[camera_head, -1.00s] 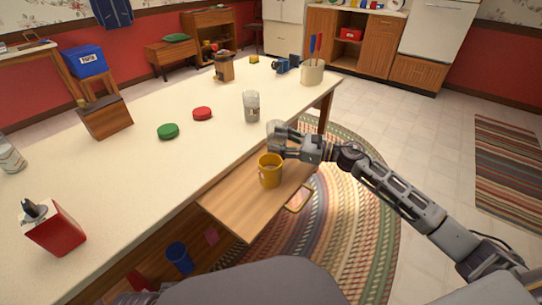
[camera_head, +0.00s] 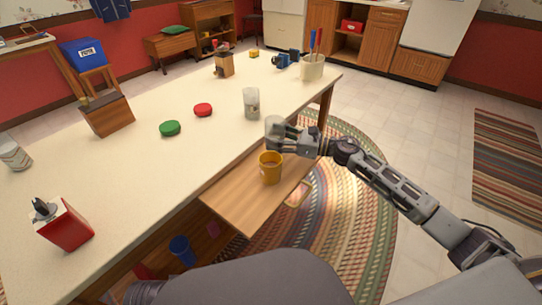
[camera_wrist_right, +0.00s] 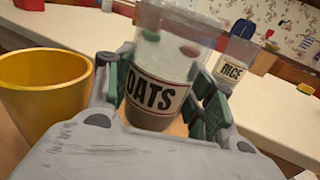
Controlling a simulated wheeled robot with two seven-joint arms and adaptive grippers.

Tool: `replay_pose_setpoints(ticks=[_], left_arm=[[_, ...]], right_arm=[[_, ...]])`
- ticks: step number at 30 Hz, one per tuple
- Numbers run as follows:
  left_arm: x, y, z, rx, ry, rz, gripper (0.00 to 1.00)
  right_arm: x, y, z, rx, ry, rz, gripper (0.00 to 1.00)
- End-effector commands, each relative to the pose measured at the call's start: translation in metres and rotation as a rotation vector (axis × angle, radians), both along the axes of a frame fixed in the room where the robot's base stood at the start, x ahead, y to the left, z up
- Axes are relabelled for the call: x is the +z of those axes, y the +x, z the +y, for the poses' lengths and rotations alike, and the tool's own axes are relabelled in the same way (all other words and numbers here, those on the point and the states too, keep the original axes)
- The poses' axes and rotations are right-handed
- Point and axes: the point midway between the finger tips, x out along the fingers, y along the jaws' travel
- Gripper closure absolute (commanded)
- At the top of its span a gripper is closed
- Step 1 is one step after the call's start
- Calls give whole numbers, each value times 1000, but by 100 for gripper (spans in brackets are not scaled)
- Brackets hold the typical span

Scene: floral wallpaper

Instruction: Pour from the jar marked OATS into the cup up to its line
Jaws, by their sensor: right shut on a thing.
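The clear jar marked OATS (camera_wrist_right: 155,85) is held in my right gripper (camera_head: 278,138), whose fingers flank it in the right wrist view. Brown contents show low in the jar. In the head view the jar (camera_head: 273,124) looks about upright, just behind and above the yellow cup. The yellow cup (camera_head: 270,172) stands upright on the pulled-out wooden board. It also shows left of the jar in the right wrist view (camera_wrist_right: 45,105). I cannot make out its line or how full it is. My left gripper is out of view.
A clear jar marked RICE (camera_wrist_right: 235,68) stands on the white counter (camera_head: 140,185), near a red lid (camera_head: 203,110) and a green lid (camera_head: 170,128). A utensil crock (camera_head: 312,67) is farther back. A red container (camera_head: 66,228) stands at the near left.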

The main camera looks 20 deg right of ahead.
Motion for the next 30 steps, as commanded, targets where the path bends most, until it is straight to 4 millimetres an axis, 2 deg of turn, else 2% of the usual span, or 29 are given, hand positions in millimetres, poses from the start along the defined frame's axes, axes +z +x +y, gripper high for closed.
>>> replay_pose_setpoints(ticks=[18,30], left_arm=[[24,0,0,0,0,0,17],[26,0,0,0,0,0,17]], right_arm=[[40,0,0,0,0,-1,74],[44,0,0,0,0,-1,74]])
